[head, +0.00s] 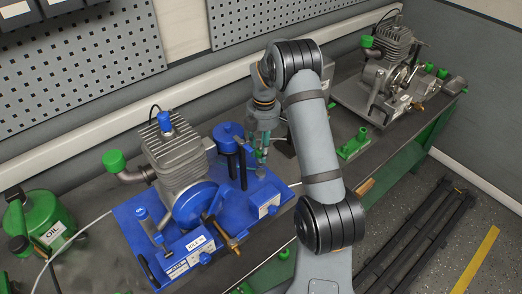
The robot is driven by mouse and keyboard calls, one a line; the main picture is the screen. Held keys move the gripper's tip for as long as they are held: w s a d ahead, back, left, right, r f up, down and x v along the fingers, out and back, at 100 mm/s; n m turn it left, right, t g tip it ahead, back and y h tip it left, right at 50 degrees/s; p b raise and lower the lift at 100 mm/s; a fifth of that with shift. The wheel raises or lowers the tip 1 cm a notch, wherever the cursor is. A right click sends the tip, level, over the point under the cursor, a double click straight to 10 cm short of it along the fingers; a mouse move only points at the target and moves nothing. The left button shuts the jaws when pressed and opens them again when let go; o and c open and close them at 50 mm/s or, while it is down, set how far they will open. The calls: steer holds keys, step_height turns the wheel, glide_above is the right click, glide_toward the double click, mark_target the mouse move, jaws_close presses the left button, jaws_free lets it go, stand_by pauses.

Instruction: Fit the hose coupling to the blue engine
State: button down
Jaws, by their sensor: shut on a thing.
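The blue engine (180,167) stands at left centre on the bench, with a grey finned cylinder on a blue base and a blue flywheel. My gripper (262,160) points down just right of the blue posts, over the right rear of the base. It is shut on a small piece between its fingertips, which I take for the hose coupling; its shape is too small and partly hidden to make out. I cannot tell whether it touches the engine.
A green oil can (38,225) stands at far left, with a pale hose beside it. A second, grey engine (385,75) stands at the right end of the bench. A green block (353,146) lies between. Pegboards back the bench. My arm crosses the middle of the view.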

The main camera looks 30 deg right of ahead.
mark_target(260, 147)
steer(key=shift+f, duration=0.45)
steer(key=c, duration=1.3)
jaws_free()
steer(key=shift+c, duration=0.2)
steer(key=shift+o, duration=0.6)
steer(key=o, duration=0.3)
steer(key=shift+o, duration=0.2)
steer(key=shift+w+a+r, duration=0.1)
steer(key=shift+r, duration=0.05)
steer(key=shift+r+p, duration=0.65)
steer(key=shift+r, duration=0.2)
step_height(260, 147, up, 5)
steer(key=p, duration=0.3)
steer(key=shift+a+f+p, duration=0.1)
steer(key=shift+f+p, duration=0.1)
steer(key=shift+p, duration=0.2)
steer(key=shift+r, duration=0.25)
